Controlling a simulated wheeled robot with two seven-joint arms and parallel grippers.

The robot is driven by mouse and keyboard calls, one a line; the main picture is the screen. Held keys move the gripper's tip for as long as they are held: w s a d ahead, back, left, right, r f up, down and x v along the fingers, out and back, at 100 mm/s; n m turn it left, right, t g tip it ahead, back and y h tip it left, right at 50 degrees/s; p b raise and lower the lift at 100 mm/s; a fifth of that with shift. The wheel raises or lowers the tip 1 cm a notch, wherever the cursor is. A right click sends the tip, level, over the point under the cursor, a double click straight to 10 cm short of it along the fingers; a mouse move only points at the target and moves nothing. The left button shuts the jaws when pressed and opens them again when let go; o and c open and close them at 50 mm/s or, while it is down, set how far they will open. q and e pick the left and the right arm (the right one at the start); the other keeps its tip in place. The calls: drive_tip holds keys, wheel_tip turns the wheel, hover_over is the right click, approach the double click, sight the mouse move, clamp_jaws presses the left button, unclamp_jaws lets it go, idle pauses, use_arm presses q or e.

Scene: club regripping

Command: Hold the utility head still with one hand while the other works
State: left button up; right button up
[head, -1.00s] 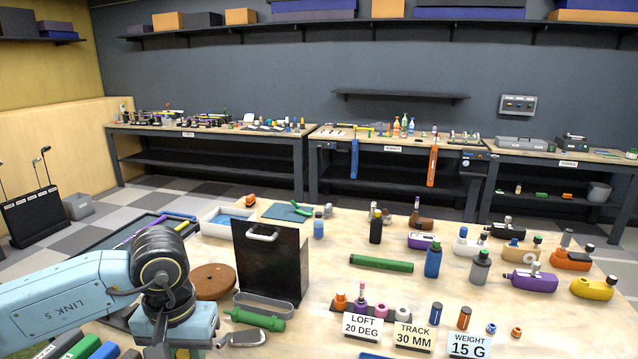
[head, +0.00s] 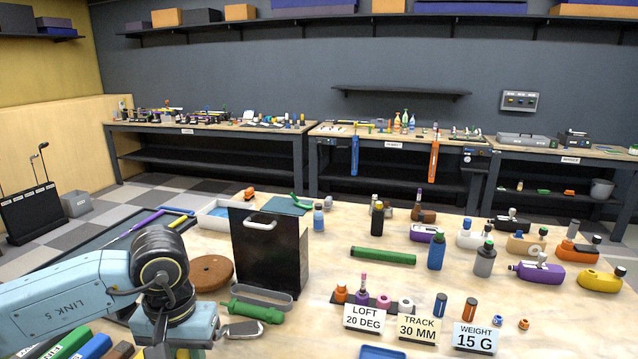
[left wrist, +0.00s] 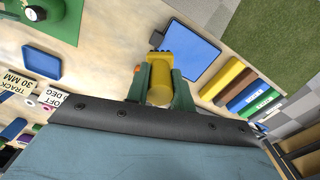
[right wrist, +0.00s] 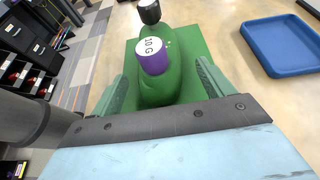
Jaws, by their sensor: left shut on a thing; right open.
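A green club head (right wrist: 160,90), apparently the utility head, lies on a green mat (right wrist: 188,50) in the right wrist view. It carries a purple weight with a white "10 G" face (right wrist: 151,56) and a black-topped hosel (right wrist: 149,12). My right gripper (right wrist: 160,72) is open, its fingers either side of the head with visible gaps. My left gripper (left wrist: 160,82) is shut on a yellow cylinder (left wrist: 159,90) with a toothed yellow end. The green head and mat also show at the top left of the left wrist view (left wrist: 33,12). The head view hides both fingertips.
A blue tray (right wrist: 285,42) lies right of the green mat. Coloured bars (left wrist: 242,92) lie beside another blue tray (left wrist: 190,52). In the head view, several other club heads stand at the right, behind the sign cards (head: 418,328). A black upright box (head: 268,250) stands near my left arm.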

use_arm(q)
drive_tip(key=shift+f+b, duration=0.3)
drive_tip(key=shift+f, duration=0.1)
use_arm(e)
drive_tip(key=shift+x, duration=2.1)
drive_tip(key=shift+c, duration=0.3)
drive_tip(key=c, duration=1.1)
use_arm(q)
drive_tip(key=shift+d, duration=0.1)
use_arm(e)
drive_tip(key=shift+f, duration=0.1)
drive_tip(key=shift+c, duration=0.2)
drive_tip(key=shift+c, duration=0.2)
use_arm(q)
drive_tip(key=s+d+f, duration=0.1)
drive_tip(key=d+f, duration=0.1)
drive_tip(key=d, duration=2.7)
drive_tip(key=shift+s+d, duration=0.25)
drive_tip(key=shift+d, duration=0.15)
drive_tip(key=shift+f, duration=0.1)
